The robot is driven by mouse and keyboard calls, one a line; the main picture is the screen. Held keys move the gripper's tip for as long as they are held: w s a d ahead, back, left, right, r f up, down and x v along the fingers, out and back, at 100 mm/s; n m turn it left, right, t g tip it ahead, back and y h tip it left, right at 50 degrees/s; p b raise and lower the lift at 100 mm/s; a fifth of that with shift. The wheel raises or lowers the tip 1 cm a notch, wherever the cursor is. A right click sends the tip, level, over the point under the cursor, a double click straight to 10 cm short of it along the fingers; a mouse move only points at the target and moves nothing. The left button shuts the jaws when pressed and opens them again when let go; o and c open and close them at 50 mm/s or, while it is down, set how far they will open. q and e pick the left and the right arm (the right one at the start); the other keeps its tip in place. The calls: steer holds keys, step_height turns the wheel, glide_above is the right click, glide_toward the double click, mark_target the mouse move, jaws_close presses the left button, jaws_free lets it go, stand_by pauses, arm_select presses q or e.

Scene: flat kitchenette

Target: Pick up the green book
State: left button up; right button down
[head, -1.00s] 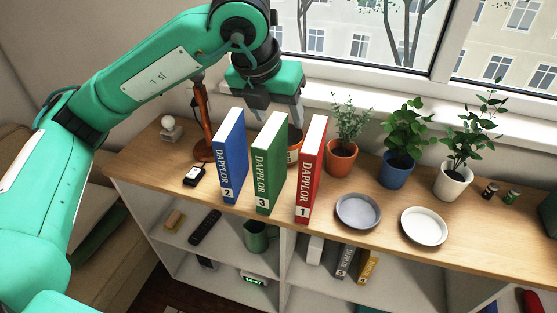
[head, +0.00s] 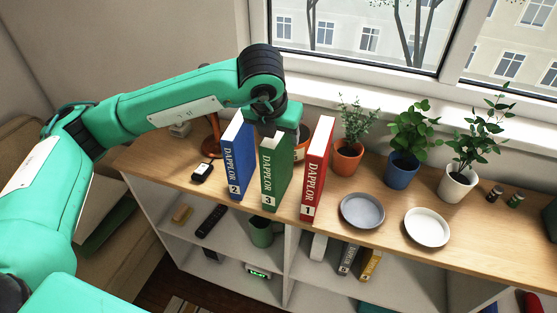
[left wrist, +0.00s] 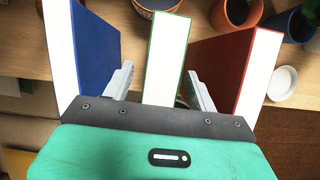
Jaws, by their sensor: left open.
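The green book (head: 272,181), marked 3, stands upright on the wooden top between the blue book (head: 236,163) and the red book (head: 315,172). My left gripper (head: 276,131) is over the back upper part of the green book, and its fingers are mostly hidden there. In the left wrist view the gripper (left wrist: 160,88) is open, with one finger on each side of the green book (left wrist: 166,58). The left finger is close to the blue book (left wrist: 96,48) and the right finger close to the red book (left wrist: 232,68). I cannot tell whether they touch.
Plants in an orange pot (head: 347,159), a blue pot (head: 401,169) and a white pot (head: 457,184) stand to the right. A grey plate (head: 362,210) and a white plate (head: 427,227) lie in front of them. The window sill is behind.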

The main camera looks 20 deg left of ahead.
arm_select(q)
steer(key=shift+x, duration=1.05)
steer(key=shift+s+a+f+b, duration=0.1)
steer(key=shift+f+b, duration=0.2)
steer(key=shift+b, duration=0.4)
jaws_close()
